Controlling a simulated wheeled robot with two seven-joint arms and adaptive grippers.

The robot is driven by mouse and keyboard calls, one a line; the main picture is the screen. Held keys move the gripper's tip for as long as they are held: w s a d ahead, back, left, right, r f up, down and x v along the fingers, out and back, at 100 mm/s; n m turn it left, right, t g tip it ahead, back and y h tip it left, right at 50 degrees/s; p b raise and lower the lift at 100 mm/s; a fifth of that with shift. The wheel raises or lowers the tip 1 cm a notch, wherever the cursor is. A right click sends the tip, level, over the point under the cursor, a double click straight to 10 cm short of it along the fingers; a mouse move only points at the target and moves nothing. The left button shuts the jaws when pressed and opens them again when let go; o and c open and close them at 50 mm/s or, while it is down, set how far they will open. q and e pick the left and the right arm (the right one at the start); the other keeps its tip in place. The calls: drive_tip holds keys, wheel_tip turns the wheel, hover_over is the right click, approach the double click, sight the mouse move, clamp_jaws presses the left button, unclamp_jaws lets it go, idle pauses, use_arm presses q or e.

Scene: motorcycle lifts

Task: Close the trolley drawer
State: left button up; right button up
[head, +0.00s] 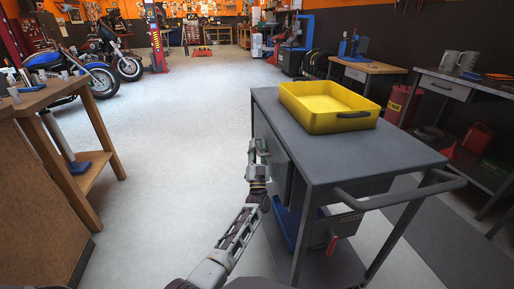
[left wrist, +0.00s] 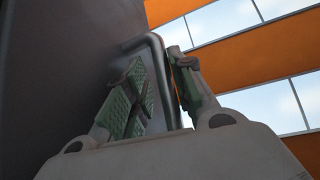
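The grey trolley (head: 335,165) stands right of centre in the head view. Its drawer (head: 276,155) sticks out from the left side, under the top. My left gripper (head: 258,150) is at the outer face of this drawer. In the left wrist view the grey bar handle (left wrist: 157,47) runs between the two fingers of my left gripper (left wrist: 160,75). The fingers lean in close on both sides of the bar and look shut on it. The drawer's inside is hidden. My right gripper does not show.
A yellow tray (head: 330,107) sits on the trolley top. A push bar (head: 400,196) juts out at the near right. A wooden workbench (head: 50,100) stands at the left. The pale floor (head: 180,150) between bench and trolley is clear.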

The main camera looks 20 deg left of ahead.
use_arm(q)
drive_tip(key=v, duration=1.2)
idle(0.3)
idle(0.3)
